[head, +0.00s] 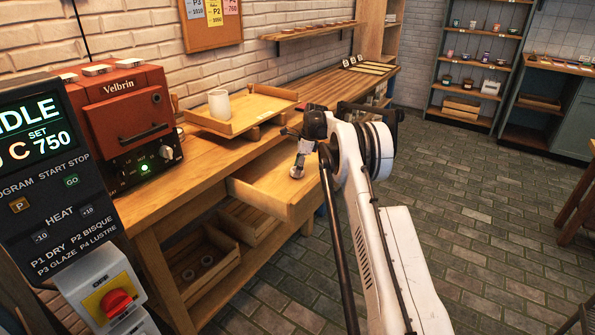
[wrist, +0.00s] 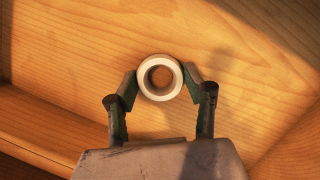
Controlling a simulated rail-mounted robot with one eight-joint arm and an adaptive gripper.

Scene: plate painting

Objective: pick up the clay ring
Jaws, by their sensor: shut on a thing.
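The clay ring (wrist: 144,82) is a pale, round ring with an open centre, seen in the wrist view over the wooden floor of a drawer. My gripper (wrist: 159,92) is shut on it, with one fingertip against each side of the ring. In the head view my gripper (head: 298,172) points down into the pulled-out drawer (head: 245,187). The ring is a small pale spot at its fingertips there. I cannot tell whether the ring touches the drawer floor.
A tilted wooden tray (head: 243,113) with a white cup (head: 219,104) stands on the bench above the drawer. A red kiln (head: 122,112) is at the left. Drawer walls (wrist: 40,128) surround my gripper. More rings (head: 206,261) lie in a lower crate.

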